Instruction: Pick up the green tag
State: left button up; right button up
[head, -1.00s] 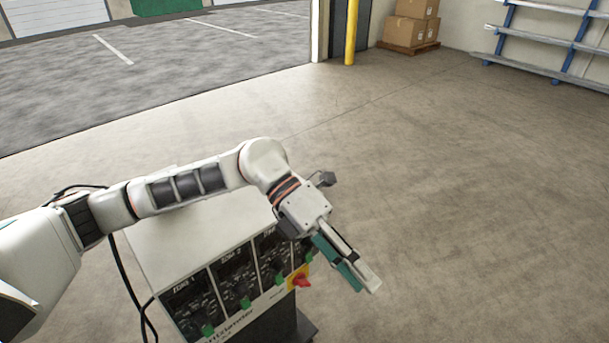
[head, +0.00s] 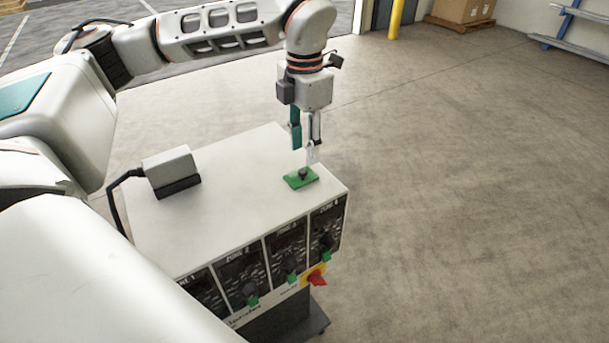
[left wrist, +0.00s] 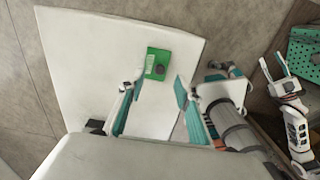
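The green tag (head: 301,178) is a flat green piece with a small dark knob on top. It lies on the white top of the control box, near the far right edge. It also shows in the left wrist view (left wrist: 157,66), ahead of and between the fingers. My left gripper (head: 306,150) points down just above the tag. In the left wrist view its two fingers (left wrist: 156,88) are apart with nothing between them. My right gripper (left wrist: 274,68) shows at the right of the left wrist view, with its fingers apart and empty.
The control box (head: 235,170) has a front panel with several dials, green marks and a red switch (head: 316,277). A grey block with a cable (head: 171,170) stands on its top at left. A green perforated thing (left wrist: 305,52) is beside my right gripper.

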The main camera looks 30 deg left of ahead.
aim_at(303, 170)
pick_arm(q)
jog(key=f, duration=0.4)
jog(key=shift+s+f, duration=0.3)
jog(key=shift+w+f, duration=0.1)
jog(key=shift+f, duration=0.4)
grip_shut()
